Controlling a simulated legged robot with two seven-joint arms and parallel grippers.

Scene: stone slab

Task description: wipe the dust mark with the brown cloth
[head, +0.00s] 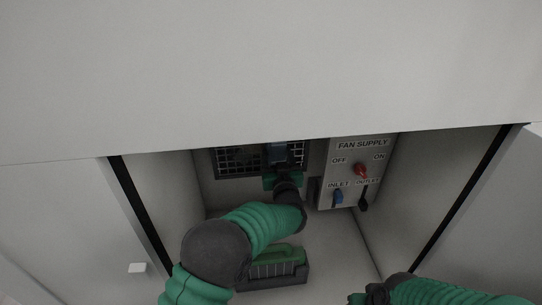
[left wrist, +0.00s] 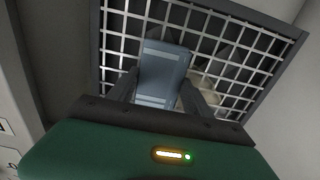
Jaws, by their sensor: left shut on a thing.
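No brown cloth and no dust mark can be made out in either view. My left gripper (head: 279,168) reaches into an open cabinet, in front of a dark-framed grille (head: 236,161) on its back wall. In the left wrist view its two dark fingers are shut on a blue-grey block (left wrist: 162,75) with pale bands. The block is in front of the grille mesh (left wrist: 215,45); I cannot tell if they touch. Pale shapes show behind the mesh.
A green-topped dark tray-like item (head: 279,268) sits on the cabinet floor below my left arm. Floor to the right is clear.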

